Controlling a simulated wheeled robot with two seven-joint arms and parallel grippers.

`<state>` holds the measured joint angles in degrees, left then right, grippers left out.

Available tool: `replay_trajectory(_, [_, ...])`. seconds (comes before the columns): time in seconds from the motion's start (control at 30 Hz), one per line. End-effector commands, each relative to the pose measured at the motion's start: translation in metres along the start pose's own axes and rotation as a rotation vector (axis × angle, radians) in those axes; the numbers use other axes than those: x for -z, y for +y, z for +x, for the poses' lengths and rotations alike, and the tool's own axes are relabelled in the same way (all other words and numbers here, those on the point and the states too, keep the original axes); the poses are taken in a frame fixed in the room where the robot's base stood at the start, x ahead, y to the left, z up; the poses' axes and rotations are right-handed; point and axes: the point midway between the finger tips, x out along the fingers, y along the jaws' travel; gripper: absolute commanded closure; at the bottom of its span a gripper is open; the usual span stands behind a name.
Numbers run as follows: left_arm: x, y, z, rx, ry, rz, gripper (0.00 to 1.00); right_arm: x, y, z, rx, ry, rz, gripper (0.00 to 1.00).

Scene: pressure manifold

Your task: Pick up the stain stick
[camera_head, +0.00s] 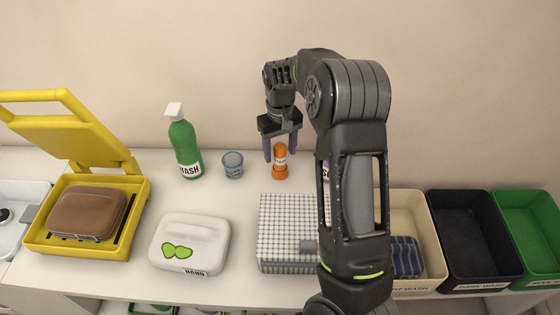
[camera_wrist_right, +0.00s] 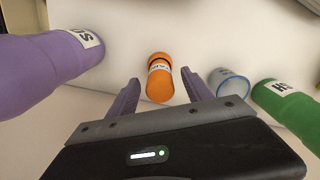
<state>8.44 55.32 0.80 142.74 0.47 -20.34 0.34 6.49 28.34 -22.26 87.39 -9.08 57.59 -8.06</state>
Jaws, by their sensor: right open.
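The stain stick seems to be the small orange cylinder (camera_head: 280,162) with a white label, standing upright on the white table at the back. In the right wrist view the orange stick (camera_wrist_right: 159,78) lies ahead of and between the two fingers. My right gripper (camera_head: 281,152) is open, its purple fingers pointing down on either side of the stick's top in the head view. In the wrist view the right gripper (camera_wrist_right: 160,95) shows a gap around the stick, with no contact visible. My left gripper is not in view.
A blue cup (camera_head: 233,165) and green spray bottle (camera_head: 184,145) stand left of the stick. A purple bottle (camera_wrist_right: 45,60) is close by, mostly hidden behind my arm in the head view. A gridded box (camera_head: 285,220), white case (camera_head: 195,238) and yellow press (camera_head: 140,205) are nearer.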

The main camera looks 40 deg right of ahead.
Motion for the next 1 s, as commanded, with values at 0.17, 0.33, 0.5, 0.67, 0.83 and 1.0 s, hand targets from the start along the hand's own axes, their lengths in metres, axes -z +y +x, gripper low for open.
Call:
replay_trajectory(0.17, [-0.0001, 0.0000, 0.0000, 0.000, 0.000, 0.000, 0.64, 0.0000, 0.0000, -0.0003, 0.000, 0.000, 0.000, 0.41])
replay_trajectory(0.33, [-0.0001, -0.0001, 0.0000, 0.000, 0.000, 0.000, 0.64, 0.0001, -0.0001, -0.0003, 0.000, 0.000, 0.000, 0.41])
replay_trajectory(0.5, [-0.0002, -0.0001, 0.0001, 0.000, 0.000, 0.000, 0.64, 0.0001, -0.0001, -0.0003, 0.000, 0.000, 0.000, 0.54])
replay_trajectory(0.67, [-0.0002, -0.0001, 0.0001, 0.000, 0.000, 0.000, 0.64, 0.0001, -0.0001, -0.0003, 0.000, 0.000, 0.000, 0.67])
replay_trajectory(0.83, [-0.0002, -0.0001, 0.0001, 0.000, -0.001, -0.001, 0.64, 0.0000, -0.0001, -0.0003, 0.000, 0.000, 0.000, 0.81])
replay_trajectory(1.0, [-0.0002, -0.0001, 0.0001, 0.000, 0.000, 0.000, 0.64, 0.0000, -0.0001, -0.0002, 0.000, 0.000, 0.000, 0.95])
